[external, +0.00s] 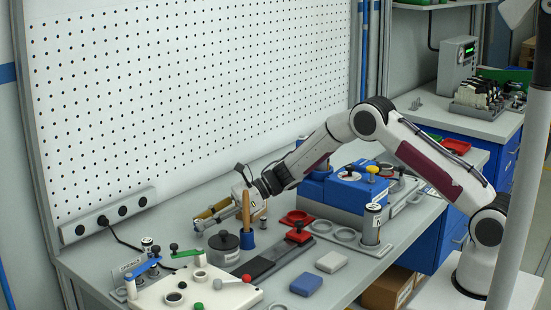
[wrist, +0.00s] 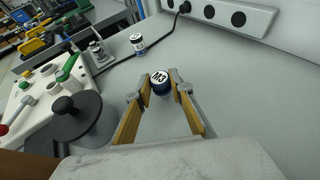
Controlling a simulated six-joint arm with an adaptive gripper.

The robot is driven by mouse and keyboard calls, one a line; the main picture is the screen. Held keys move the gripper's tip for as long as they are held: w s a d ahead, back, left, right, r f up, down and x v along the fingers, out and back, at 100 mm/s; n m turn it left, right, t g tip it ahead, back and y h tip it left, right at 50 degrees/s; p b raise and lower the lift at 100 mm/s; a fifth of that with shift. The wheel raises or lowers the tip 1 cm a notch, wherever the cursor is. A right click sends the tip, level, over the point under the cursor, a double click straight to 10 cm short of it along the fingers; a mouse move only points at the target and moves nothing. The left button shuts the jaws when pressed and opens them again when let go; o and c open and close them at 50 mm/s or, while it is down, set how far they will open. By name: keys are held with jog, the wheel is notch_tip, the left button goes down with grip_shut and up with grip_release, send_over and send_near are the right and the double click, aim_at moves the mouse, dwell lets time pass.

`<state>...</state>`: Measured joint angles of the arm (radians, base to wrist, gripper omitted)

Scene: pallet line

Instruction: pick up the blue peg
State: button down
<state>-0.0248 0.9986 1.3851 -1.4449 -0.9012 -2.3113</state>
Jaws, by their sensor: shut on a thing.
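The blue peg (wrist: 160,88) has a white top marked "M3" and sits between the two yellow fingertips of my gripper (wrist: 161,84) in the wrist view. My gripper is shut on it, with a fingertip on each side. In the external view my gripper (external: 247,228) points down, and the blue body of the peg (external: 247,241) shows just below the fingers. The peg looks upright, low over or on the grey bench. I cannot tell whether its foot touches the bench.
A dark grey knobbed pot (external: 223,243) stands close left of the peg. A white fixture board (external: 190,290) lies to the front left. A red block (external: 299,234) and black rail (external: 275,258) are to the right. Another white-topped blue peg (wrist: 138,43) stands farther off.

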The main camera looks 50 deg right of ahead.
notch_tip(320, 180, up, 9)
jog(key=shift+r, duration=0.15)
dwell(0.4)
dwell(0.5)
